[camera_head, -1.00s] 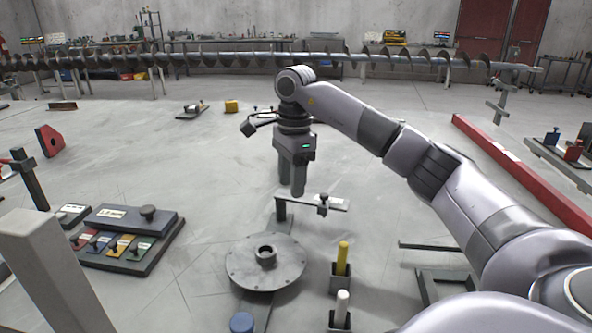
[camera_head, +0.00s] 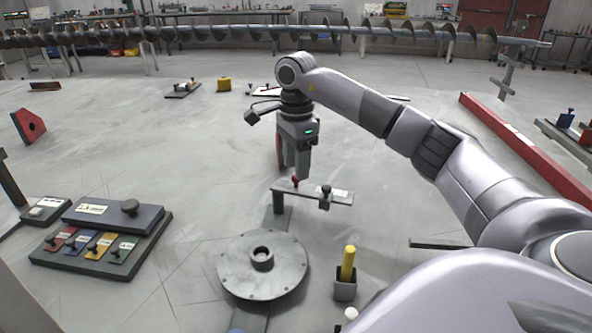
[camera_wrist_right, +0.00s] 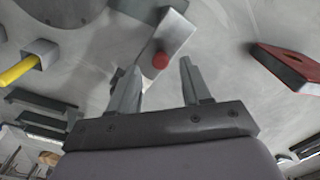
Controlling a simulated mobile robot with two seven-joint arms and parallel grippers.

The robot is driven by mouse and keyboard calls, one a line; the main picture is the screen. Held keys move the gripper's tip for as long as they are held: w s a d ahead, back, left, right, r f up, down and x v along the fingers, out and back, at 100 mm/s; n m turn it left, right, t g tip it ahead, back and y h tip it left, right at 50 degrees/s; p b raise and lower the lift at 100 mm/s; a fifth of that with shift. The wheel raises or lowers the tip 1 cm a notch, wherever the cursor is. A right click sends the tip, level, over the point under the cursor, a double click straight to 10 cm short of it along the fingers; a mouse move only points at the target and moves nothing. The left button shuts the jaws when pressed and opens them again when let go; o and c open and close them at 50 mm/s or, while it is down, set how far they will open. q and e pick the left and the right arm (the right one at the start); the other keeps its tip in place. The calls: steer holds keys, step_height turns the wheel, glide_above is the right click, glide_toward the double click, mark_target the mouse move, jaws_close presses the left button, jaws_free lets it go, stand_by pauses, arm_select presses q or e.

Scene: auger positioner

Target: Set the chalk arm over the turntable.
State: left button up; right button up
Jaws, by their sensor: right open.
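The chalk arm (camera_head: 338,197) is a flat grey bar on a short post, with a black clamp knob, a pale label and a small red knob (camera_head: 295,182) near its post end. It extends to the right of the post, behind the turntable (camera_head: 233,272), a grey disc with a raised hub, and is not over the disc. My right gripper (camera_head: 291,174) points down at the red knob. In the right wrist view its fingers (camera_wrist_right: 161,64) are open, with the red knob (camera_wrist_right: 160,61) between the tips, not gripped. My left gripper is not in view.
A yellow chalk (camera_head: 348,262) stands in a dark holder right of the turntable; a white-topped piece (camera_head: 350,314) is nearer. A dark board (camera_head: 150,248) with coloured tags lies left. A red-topped rail (camera_head: 525,150) runs at right. A long auger (camera_head: 230,33) spans the back.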

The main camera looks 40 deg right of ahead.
steer(key=shift+f, duration=1.2)
steer(key=shift+c, duration=0.3)
jaws_close()
